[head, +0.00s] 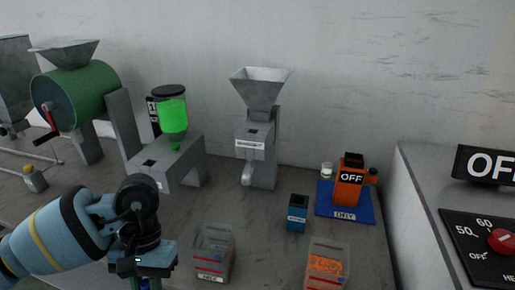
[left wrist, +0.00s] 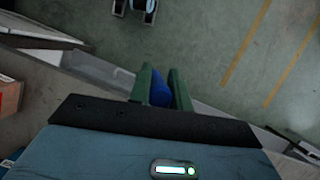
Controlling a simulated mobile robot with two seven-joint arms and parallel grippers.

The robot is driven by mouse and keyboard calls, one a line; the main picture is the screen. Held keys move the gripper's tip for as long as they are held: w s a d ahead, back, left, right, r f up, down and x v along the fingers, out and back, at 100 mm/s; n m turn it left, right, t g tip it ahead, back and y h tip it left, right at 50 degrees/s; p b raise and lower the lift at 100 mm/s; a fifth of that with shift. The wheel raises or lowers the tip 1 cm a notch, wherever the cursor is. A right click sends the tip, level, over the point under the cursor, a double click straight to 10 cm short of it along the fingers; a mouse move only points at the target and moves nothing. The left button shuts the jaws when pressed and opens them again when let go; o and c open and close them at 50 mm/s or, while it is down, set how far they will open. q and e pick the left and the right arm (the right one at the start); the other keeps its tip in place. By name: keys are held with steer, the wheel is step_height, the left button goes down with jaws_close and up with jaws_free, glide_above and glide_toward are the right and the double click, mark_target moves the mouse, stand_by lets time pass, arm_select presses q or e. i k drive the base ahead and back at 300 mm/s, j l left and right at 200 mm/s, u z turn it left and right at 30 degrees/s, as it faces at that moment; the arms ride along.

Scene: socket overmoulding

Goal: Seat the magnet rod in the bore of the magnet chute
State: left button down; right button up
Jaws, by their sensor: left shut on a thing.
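My left gripper (head: 146,283) is at the lower left of the head view, over the bench's front part, its fingers cut off by the frame edge. In the left wrist view its two green fingers (left wrist: 162,78) are shut on a blue piece (left wrist: 160,92), mostly hidden between them; I take it for the magnet rod. A small blue block with a dark top opening (head: 297,212) stands on the bench, right of the gripper and well apart from it. It may be the magnet chute; its label is too small to read. My right gripper is not in view.
Two clear bins, one greyish (head: 214,255) and one with orange bits (head: 327,265), stand near the front. A grey hopper machine (head: 262,140) and a green-filled feeder (head: 172,140) stand behind. An orange OFF device (head: 349,183) sits on a blue mat (head: 330,208).

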mark_target(253, 149)
steer(key=i+j+z, duration=0.15)
steer(key=j+z, duration=0.8)
steer(key=j, duration=0.15)
steer(key=j+z, duration=0.45)
steer(key=k+j, duration=0.05)
steer(key=j, duration=0.05)
